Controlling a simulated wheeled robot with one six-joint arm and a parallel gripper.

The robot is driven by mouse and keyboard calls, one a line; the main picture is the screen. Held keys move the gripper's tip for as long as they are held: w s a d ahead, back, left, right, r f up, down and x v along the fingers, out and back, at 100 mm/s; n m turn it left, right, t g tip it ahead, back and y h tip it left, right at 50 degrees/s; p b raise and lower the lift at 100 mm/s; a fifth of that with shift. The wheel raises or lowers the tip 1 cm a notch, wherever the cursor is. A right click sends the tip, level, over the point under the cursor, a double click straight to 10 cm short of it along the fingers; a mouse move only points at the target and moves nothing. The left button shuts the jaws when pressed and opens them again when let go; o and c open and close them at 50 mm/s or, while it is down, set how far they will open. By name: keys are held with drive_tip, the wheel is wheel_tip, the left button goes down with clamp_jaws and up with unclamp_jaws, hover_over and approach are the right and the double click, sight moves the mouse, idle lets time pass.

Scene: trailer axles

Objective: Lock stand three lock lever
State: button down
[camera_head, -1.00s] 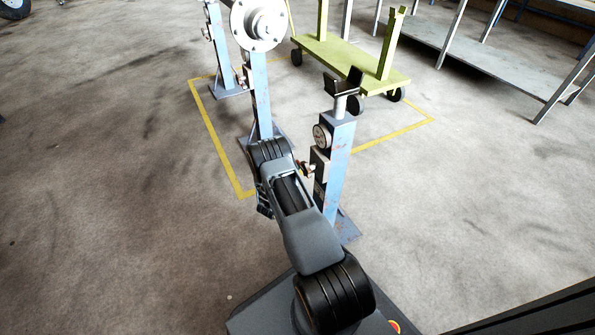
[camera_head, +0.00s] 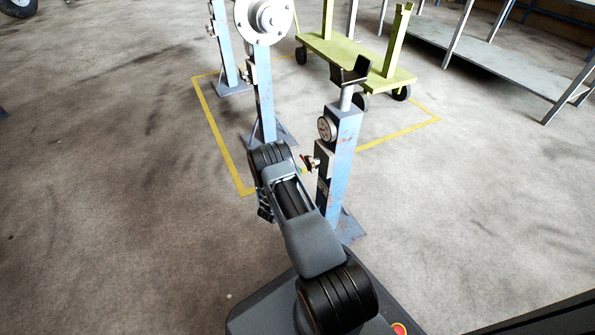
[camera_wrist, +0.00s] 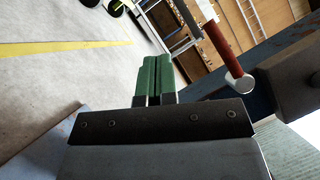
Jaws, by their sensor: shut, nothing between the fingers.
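The nearest blue stand (camera_head: 340,170) stands upright just right of my arm in the head view, with a dark forked top and a round gauge-like disc. A small lock lever (camera_head: 308,163) sticks out from its left side. In the wrist view, a red lever with a pale metal end (camera_wrist: 218,45) lies right of my gripper (camera_wrist: 155,62), in front of a blue-grey surface. My gripper's green fingers are shut together and empty, with a visible gap to the lever.
Two more blue stands, the middle one (camera_head: 265,100) bearing a round flange (camera_head: 264,16), line up behind. A green cart (camera_head: 350,60) and a grey shelf rack (camera_head: 480,50) stand at the back. Yellow floor lines surround the stands. Floor to the left is clear.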

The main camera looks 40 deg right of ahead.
drive_tip(key=w+a+f+p, duration=0.1)
drive_tip(key=a+f, duration=0.4)
drive_tip(key=a, duration=0.3)
drive_tip(key=shift+p, duration=0.3)
